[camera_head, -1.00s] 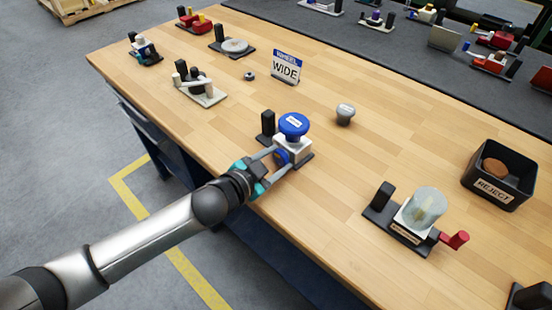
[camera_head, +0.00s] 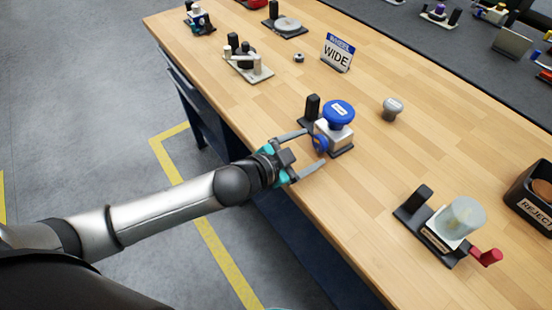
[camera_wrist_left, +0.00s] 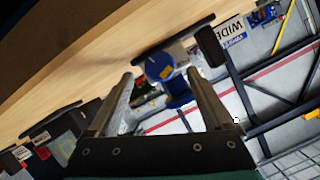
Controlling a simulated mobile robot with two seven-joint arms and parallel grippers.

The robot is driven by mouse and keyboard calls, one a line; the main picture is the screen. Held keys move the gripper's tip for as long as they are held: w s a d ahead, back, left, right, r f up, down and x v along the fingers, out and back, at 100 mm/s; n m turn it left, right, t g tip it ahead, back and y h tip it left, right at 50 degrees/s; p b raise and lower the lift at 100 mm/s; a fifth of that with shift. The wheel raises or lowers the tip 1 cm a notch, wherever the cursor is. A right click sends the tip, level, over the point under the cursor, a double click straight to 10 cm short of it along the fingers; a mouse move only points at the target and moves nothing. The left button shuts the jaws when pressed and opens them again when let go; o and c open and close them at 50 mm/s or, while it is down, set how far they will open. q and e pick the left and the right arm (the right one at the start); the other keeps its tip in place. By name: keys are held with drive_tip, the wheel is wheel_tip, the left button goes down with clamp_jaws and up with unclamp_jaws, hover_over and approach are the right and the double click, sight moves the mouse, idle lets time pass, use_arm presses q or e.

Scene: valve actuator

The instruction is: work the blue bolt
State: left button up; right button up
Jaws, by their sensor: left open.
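The blue bolt (camera_head: 320,143) is a round blue head on the near face of a small white block (camera_head: 333,134). A blue mushroom-shaped knob (camera_head: 338,113) sits on top of this block. In the left wrist view, which looks upside down, the bolt (camera_wrist_left: 160,66) faces me with a yellow mark, and the knob (camera_wrist_left: 178,92) shows below it. My left gripper (camera_head: 313,148) is open and empty, its fingers spread on either side of the bolt, with the bolt beyond their tips in the wrist view. My right gripper is out of view.
A black post (camera_head: 312,107) stands beside the block. A grey knob (camera_head: 392,108), a WIDE sign (camera_head: 337,54), a fixture with a clear cylinder and red handle (camera_head: 455,222), and a REJECT bin (camera_head: 534,205) stand on the wooden table. The table between them is clear.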

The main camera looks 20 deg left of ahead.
use_arm(q)
drive_tip(key=p+v, duration=0.1)
drive_tip(key=v, duration=1.1)
